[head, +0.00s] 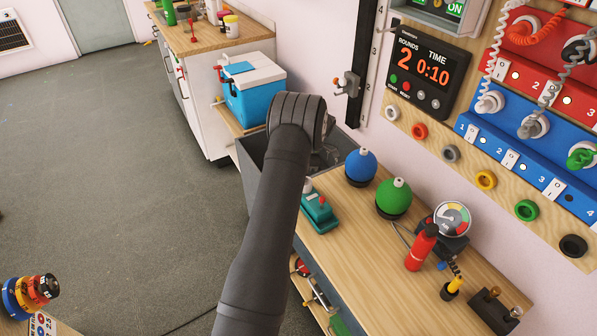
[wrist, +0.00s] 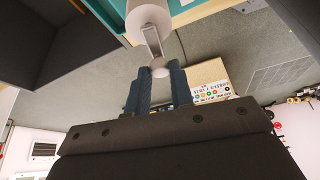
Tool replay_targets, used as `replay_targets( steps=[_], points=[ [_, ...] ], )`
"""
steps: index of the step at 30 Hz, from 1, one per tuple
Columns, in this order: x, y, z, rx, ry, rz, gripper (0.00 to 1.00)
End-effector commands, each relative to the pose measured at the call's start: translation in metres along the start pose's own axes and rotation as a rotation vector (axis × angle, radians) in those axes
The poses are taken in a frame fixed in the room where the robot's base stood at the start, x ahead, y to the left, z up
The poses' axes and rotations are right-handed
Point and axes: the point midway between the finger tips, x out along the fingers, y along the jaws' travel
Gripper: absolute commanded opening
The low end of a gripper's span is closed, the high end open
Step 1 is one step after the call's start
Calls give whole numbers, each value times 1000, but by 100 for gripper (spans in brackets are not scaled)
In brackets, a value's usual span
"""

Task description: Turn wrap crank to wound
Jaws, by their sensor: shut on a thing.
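The wrap crank shows in the wrist view as a pale round hub (wrist: 149,20) with a short metal arm (wrist: 153,41) ending in a small pale knob (wrist: 160,71). My gripper (wrist: 161,78) is shut on this knob, with one dark finger on each side. A teal surface (wrist: 92,25) lies behind the hub at the top of that view. In the head view, my dark arm rises through the middle, and its wrist covers most of the gripper and the crank. How far the crank is turned cannot be told.
Right of my arm, a wooden bench (head: 345,258) holds a teal device (head: 319,212), blue (head: 361,166) and green (head: 393,198) round-bodied items, a red cylinder (head: 420,250) and a gauge (head: 452,219). A blue cooler (head: 252,92) stands behind my wrist. The grey floor at left is mostly clear.

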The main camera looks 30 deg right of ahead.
Motion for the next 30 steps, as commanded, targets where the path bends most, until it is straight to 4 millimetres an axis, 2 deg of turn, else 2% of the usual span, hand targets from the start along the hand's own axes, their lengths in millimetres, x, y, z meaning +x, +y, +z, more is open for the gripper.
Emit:
replay_targets(
  steps=[18, 30],
  points=[
    [-1, -14, 4, -530, 0, -220, 0],
    [-3, -19, 8, -758, -1, -315, 0]
  ],
)
